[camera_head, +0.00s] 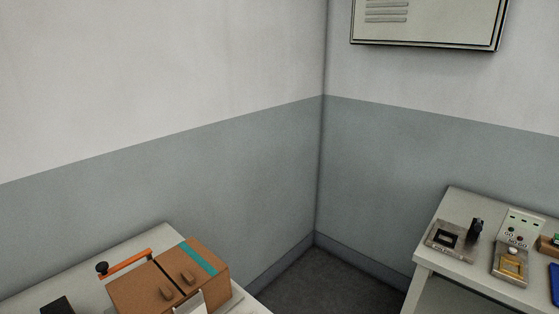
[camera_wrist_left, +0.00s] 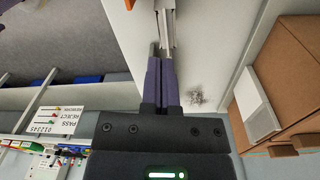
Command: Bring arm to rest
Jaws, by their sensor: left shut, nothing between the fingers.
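My left gripper (camera_wrist_left: 165,62) shows in the left wrist view, with its two dark fingers together and nothing between them. It is over a pale surface, with a narrow metal piece (camera_wrist_left: 166,22) just beyond the fingertips; I cannot tell whether they touch. I cannot make out the left gripper in the head view. My right gripper is in neither view.
A brown box (camera_head: 137,291) with a teal stripe and an orange bar (camera_head: 127,262) stands on a pale table (camera_head: 150,240) at lower left. A second table (camera_head: 452,268) at right holds small devices (camera_head: 453,237). A sign (camera_wrist_left: 56,121) shows in the wrist view.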

